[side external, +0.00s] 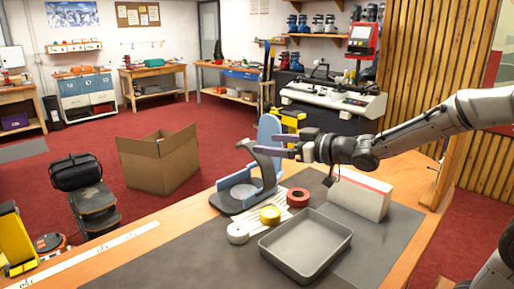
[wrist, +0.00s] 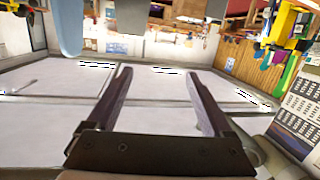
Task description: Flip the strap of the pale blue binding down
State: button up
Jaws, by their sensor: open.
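The pale blue binding (side external: 236,192) stands on the bench with its tall pale blue highback (side external: 269,128) upright. Its grey strap (side external: 266,165) stands raised and curves up from the base, its top end bending left. My gripper (side external: 280,146) is open, its fingers pointing left, level with the upper part of the strap and close to the highback. I cannot tell whether they touch. In the wrist view, where the room looks upside down, my gripper (wrist: 160,72) has nothing between its fingers. The highback (wrist: 68,25) and the strap (wrist: 130,16) show at the top left, beyond the fingertips.
A grey tray (side external: 306,245), a yellow tape roll (side external: 270,215), a red tape roll (side external: 298,197) and a white roll (side external: 238,233) lie right of and before the binding. A white box (side external: 360,193) stands below my arm. The mat's left front is clear.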

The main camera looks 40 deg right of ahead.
jog(key=f+t, duration=0.1)
jog(key=m+t+h, duration=0.1)
jog(key=m+h, duration=0.1)
jog(key=h, duration=0.1)
send_near(250, 144)
jog(key=w, duration=0.9)
jog(key=shift+w+a+f, duration=0.1)
jog(key=shift+w+f, duration=0.25)
jog(key=shift+f, duration=0.05)
grip_shut()
